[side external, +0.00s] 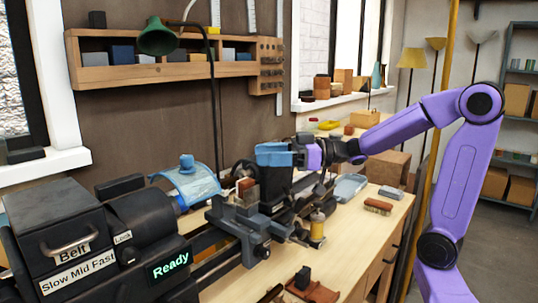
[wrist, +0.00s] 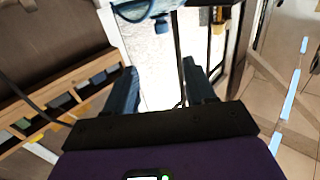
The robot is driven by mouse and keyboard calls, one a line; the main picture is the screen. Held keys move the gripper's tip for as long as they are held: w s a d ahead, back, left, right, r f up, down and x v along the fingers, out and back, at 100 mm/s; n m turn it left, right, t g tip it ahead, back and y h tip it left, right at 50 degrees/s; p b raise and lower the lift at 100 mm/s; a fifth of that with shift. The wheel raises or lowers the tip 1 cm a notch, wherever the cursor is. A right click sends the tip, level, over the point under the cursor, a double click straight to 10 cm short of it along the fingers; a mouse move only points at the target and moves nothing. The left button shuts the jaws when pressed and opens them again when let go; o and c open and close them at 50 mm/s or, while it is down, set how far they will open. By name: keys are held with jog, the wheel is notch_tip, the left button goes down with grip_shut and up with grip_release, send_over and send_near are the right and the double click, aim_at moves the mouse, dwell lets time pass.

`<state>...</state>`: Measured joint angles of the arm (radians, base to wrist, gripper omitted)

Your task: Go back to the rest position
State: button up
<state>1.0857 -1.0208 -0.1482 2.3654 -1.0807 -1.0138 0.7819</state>
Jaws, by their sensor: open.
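My purple arm reaches in from the right in the side external view. My gripper (side external: 268,154) is above the lathe bed (side external: 238,233), level, pointing left, with its blue fingers near the top of a dark upright part (side external: 276,188). I cannot tell from this view whether they touch it. In the wrist view my gripper (wrist: 163,78) has its two dark blue fingers wide apart, with nothing held between them. A blue-grey thing (wrist: 150,8) shows at the top edge there, only partly in view.
The lathe headstock has a lit "Ready" display (side external: 168,266) and a blue clear guard (side external: 193,183). A green lamp (side external: 157,38) hangs before the wall shelf (side external: 170,74). A brush (side external: 378,207), blue tray (side external: 349,187) and yellow pole (side external: 432,130) are near my arm.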

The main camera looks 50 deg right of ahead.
jog(key=shift+w+a, duration=0.1)
dwell(0.3)
jog(key=s+a+f+g+h, duration=0.2)
jog(key=s+a+f+h, duration=0.15)
jog(key=f, duration=0.35)
jog(key=s+a+f+g+h, duration=0.2)
jog(key=s+a+f+h, duration=0.15)
jog(key=f, duration=0.25)
jog(key=s+d+f+n+g+h, duration=0.1)
jog(key=s+f+g+h, duration=0.1)
jog(key=s, duration=0.7)
jog(key=s+d+f+n+g+h, duration=0.1)
jog(key=s+f+n+g+h, duration=0.1)
jog(key=s+f+g, duration=0.3)
jog(key=s+g+h, duration=0.1)
jog(key=s, duration=0.3)
jog(key=shift+s+d+n+g, duration=0.25)
jog(key=shift+d+n+g, duration=0.05)
